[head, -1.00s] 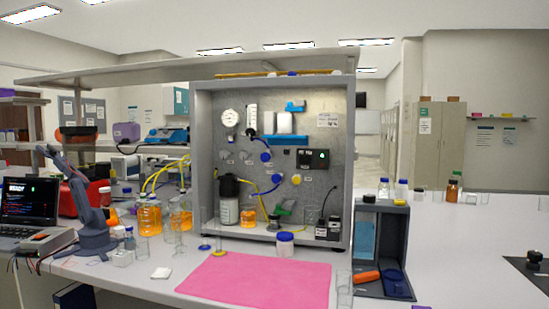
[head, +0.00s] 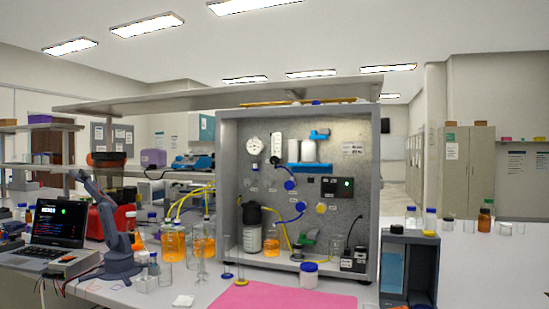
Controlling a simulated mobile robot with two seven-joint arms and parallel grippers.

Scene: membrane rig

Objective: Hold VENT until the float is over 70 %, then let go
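The membrane rig (head: 228,170) stands on the bench as an open grey cabinet with a metal back panel. A clear upright tube (head: 277,146), probably the float meter, is beside a round white gauge (head: 254,145); the float's level is too small to read. Below are small grey knobs, blue knobs (head: 289,185) and a yellow knob (head: 321,208). Their labels are too small to read, so I cannot tell which control is VENT. A dark box (head: 336,187) shows a green light. Neither of my grippers is in view, and nothing touches the panel.
A pink mat (head: 275,297) lies before the rig with a blue-lidded jar (head: 309,275) behind it. Orange-filled bottles (head: 174,243) and glassware stand left. A small desktop arm (head: 118,245) and a laptop (head: 58,225) are farther left. A grey open box (head: 408,240) stands right.

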